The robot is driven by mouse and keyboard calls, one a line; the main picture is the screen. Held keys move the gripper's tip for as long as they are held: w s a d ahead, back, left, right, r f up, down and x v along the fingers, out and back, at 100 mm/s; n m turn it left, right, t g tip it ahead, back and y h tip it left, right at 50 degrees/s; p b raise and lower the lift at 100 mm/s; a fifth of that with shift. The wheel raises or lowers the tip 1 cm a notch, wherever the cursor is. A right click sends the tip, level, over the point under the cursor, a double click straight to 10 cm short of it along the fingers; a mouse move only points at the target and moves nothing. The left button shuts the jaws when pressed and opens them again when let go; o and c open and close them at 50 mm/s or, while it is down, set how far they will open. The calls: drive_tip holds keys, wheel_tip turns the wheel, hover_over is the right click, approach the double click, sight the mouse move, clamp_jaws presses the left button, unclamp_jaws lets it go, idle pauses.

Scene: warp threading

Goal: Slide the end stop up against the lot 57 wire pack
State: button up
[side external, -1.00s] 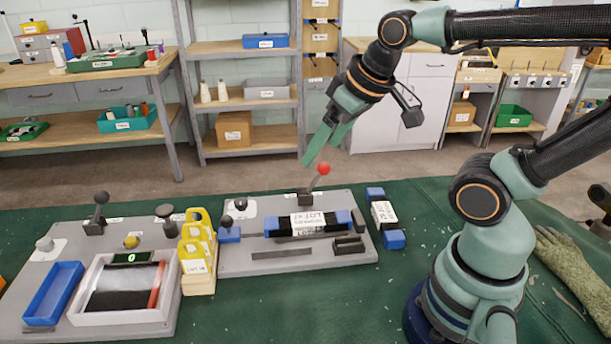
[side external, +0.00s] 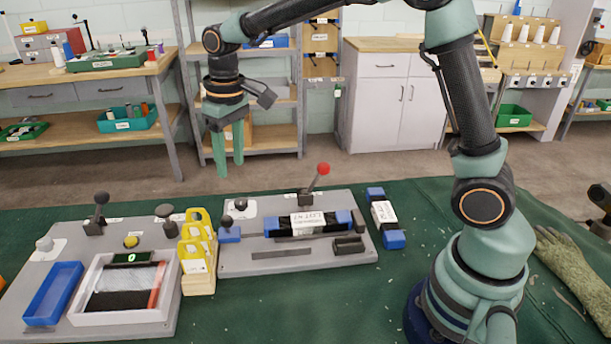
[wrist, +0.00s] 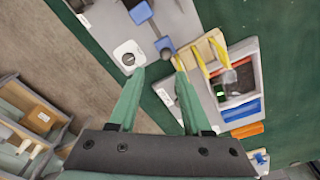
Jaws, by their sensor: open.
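The end stop appears to be the small blue block with a black knob (side external: 229,235) at the left of the grey fixture plate (side external: 285,265); it also shows in the wrist view (wrist: 164,45). A black wire pack with blue ends and a white "LOT" label (side external: 308,223) lies in the fixture to its right; its number is hard to read. A gap separates the block from the pack's left blue end. My gripper (side external: 230,168) is open and empty, pointing down above the block and apart from it. In the wrist view its fingertips (wrist: 159,70) frame the plate near the block.
A red-knobbed lever (side external: 322,170) stands behind the pack. A second labelled pack (side external: 384,217) lies right of the fixture. Yellow-topped cards in a wooden holder (side external: 198,255) stand left of it. A white-framed tray (side external: 75,312) and blue tray (side external: 52,293) lie further left.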

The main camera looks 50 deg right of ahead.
sight(225, 216)
drive_tip(key=shift+g, duration=0.5)
drive_tip(key=f, duration=0.5)
drive_tip(key=w+a+f, duration=0.1)
drive_tip(key=f, duration=0.4)
drive_tip(key=w+a+f, duration=0.1)
drive_tip(key=f, duration=0.5)
drive_tip(key=shift+w, duration=0.1)
clamp_jaws()
drive_tip(key=shift+r, duration=0.1)
idle(0.5)
